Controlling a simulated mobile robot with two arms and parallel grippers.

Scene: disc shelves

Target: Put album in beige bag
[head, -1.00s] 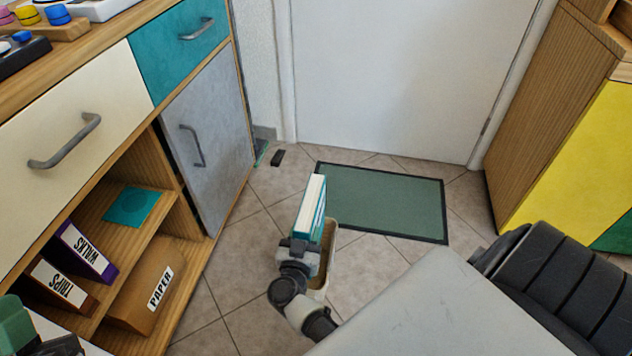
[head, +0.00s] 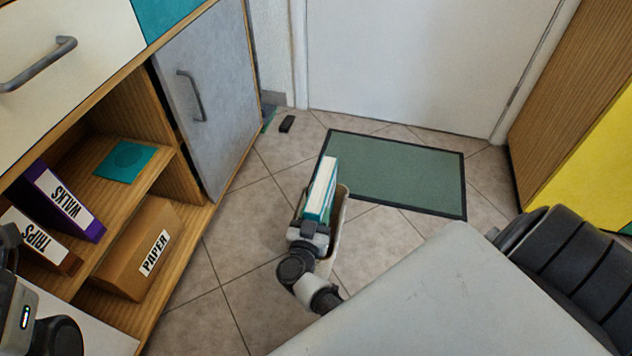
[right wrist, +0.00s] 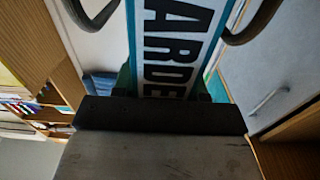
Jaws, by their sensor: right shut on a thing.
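The album (head: 322,190) is teal with white page edges. My right gripper (head: 312,229) is shut on its near end and holds it upright. In the right wrist view the album (right wrist: 180,45) shows a white label with large dark letters, "ARDE" being readable, between the fingers of my right gripper (right wrist: 165,88). The beige bag (head: 342,222) stands on the floor, open at the top, partly hidden behind the album and my gripper. The album overlaps the bag's opening; I cannot tell whether its lower edge is inside. My left gripper is not clearly visible; only part of my left arm shows.
A green mat (head: 393,172) lies before the white door (head: 420,60). Tiled floor around the bag is clear.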

